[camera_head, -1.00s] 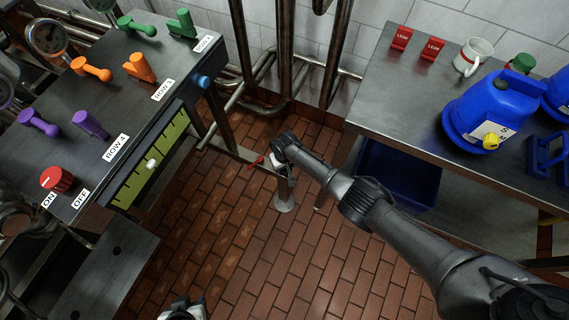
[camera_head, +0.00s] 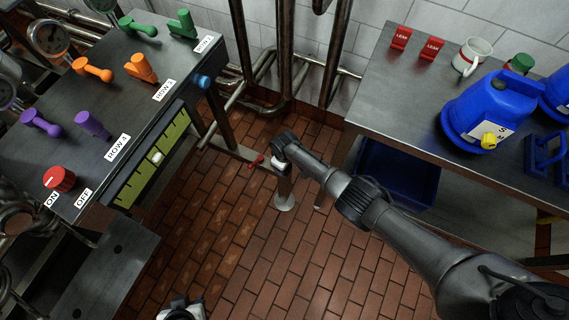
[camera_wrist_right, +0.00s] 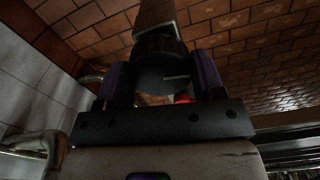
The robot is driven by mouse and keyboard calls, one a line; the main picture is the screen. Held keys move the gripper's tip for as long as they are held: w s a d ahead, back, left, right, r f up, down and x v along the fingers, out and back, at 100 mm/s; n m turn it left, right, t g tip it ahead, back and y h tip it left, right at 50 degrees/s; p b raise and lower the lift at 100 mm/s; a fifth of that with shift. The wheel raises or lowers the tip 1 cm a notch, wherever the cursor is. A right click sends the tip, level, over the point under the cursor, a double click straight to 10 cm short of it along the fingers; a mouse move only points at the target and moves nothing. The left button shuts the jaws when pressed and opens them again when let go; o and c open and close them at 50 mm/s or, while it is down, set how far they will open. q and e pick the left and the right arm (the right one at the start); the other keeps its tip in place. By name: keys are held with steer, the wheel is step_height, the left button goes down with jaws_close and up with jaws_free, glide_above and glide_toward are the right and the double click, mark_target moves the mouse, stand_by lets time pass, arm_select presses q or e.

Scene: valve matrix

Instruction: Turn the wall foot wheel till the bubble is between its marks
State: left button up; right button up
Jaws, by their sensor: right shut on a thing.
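The yellow-green level vial (camera_head: 136,182) is on the side of the grey valve bench. Its white bubble (camera_head: 157,157) sits near the middle of the vial, among several dark cross lines. Which lines are the marks is too small to tell. My right gripper (camera_wrist_right: 162,82) is shut on the dark round foot wheel (camera_wrist_right: 161,65), with one finger on each side. In the head view, my right wrist covers the wheel, above a pale floor foot (camera_head: 284,202). My left gripper (camera_head: 181,308) shows only in part at the bottom edge, and its jaws are unclear.
The bench (camera_head: 108,68) carries orange, purple and green handles and a red knob (camera_head: 59,179). A steel table (camera_head: 385,85) at right holds a blue jug (camera_head: 487,112) and a mug (camera_head: 472,56). A blue bin (camera_head: 397,173) is underneath. The brick floor between is open.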

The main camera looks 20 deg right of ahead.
stand_by(0.3)
steer(key=o, duration=0.9)
steer(key=shift+r, duration=0.1)
steer(key=shift+r+p, duration=0.35)
step_height(320, 180, up, 13)
steer(key=p, duration=0.7)
steer(key=shift+p, duration=0.3)
